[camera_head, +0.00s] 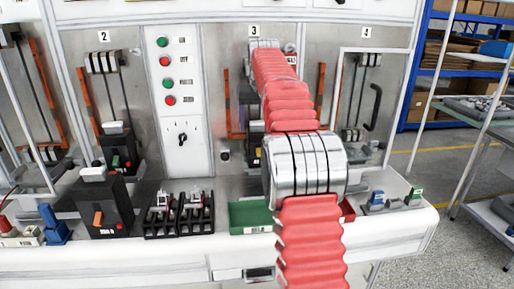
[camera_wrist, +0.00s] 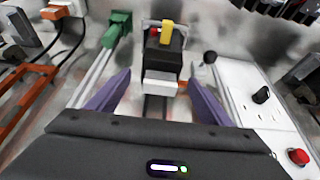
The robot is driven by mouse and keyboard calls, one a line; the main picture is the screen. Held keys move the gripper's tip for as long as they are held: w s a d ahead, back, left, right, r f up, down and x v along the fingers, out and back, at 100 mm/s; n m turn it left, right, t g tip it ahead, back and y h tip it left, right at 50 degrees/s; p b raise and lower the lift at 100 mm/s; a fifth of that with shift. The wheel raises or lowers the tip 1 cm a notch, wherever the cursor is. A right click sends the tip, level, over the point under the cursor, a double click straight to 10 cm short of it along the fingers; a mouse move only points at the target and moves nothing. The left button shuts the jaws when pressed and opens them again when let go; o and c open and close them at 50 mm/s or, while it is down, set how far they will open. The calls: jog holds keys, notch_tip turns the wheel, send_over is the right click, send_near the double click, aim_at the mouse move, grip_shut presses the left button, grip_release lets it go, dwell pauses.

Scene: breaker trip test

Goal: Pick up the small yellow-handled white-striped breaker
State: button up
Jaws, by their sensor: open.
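A small breaker with a black body (camera_wrist: 165,55), a yellow handle (camera_wrist: 167,32) and a white block or band at its near end (camera_wrist: 160,84) is in the middle of the wrist view. My gripper (camera_wrist: 159,77) is open, with one purple finger on each side of the breaker's near end. I see gaps on both sides; whether a finger touches it I cannot tell. In the head view my red-sleeved arm reaches into bay 3 and hides most of the breaker and the gripper's fingers.
A green-handled part (camera_wrist: 118,28) stands left of the breaker in the wrist view, and a white switch panel (camera_wrist: 250,95) lies right. In the head view, a large black orange-handled breaker (camera_head: 103,208), black holders (camera_head: 180,215) and a green tray (camera_head: 250,217) sit on the front ledge.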

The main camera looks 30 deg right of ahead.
aim_at(257, 131)
jog(key=shift+x, duration=2.6)
jog(key=shift+s, duration=0.1)
grip_shut()
